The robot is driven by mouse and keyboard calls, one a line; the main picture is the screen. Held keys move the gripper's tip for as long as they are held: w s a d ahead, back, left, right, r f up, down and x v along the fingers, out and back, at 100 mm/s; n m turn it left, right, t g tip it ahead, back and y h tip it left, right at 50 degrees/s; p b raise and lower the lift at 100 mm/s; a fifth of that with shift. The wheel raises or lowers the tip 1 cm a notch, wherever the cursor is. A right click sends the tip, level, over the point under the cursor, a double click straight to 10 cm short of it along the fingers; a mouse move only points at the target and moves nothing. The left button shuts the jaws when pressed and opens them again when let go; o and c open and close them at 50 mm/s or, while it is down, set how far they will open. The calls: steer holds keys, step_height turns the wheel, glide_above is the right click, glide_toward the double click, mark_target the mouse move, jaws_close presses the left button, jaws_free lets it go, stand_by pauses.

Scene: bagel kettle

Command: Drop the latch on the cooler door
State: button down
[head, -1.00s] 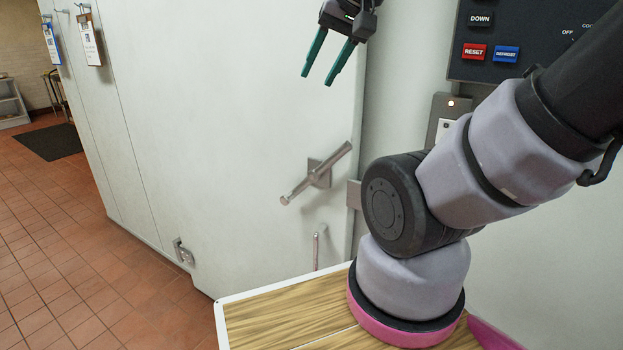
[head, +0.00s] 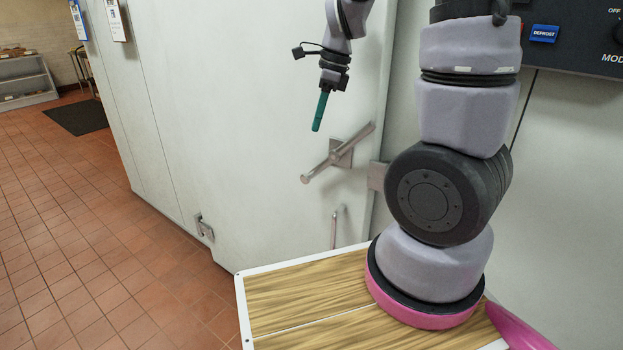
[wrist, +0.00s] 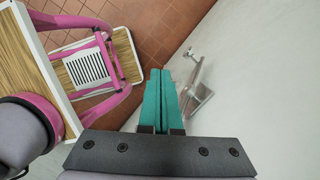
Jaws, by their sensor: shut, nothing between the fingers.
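The cooler door (head: 240,110) is a large white panel. Its latch (head: 338,154) is a grey metal bar on a square plate near the door's right edge, tilted with its right end up and its round left end down. A metal catch (head: 376,176) sits to its right on the frame side. My gripper (head: 317,128) is shut and empty, pointing down just above the latch and apart from it in the head view. In the wrist view the teal fingers (wrist: 160,75) are together, with the latch (wrist: 195,90) close to their right.
A vertical metal handle (head: 334,228) is on the door below the latch. A small bracket (head: 204,228) is low on the left. A control panel (head: 570,40) is on the wall at right. The red tile floor (head: 100,220) is open at left.

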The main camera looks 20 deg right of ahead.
mark_target(312, 178)
step_height(312, 178, down, 10)
steer(key=w+d+m+g+h, duration=0.1)
steer(key=w+d+m+h, duration=0.1)
steer(key=m, duration=0.6)
steer(key=shift+w+f+m+g+h, duration=0.15)
steer(key=shift+w+m+g+h, duration=0.15)
steer(key=shift+w+g+h, duration=0.15)
steer(key=shift+a, duration=0.1)
steer(key=f, duration=0.3)
steer(key=w+a+f, duration=0.1)
steer(key=f, duration=0.2)
steer(key=w+f, duration=0.1)
steer(key=f, duration=0.2)
steer(key=shift+w+a, duration=0.2)
steer(key=shift+a, duration=0.1)
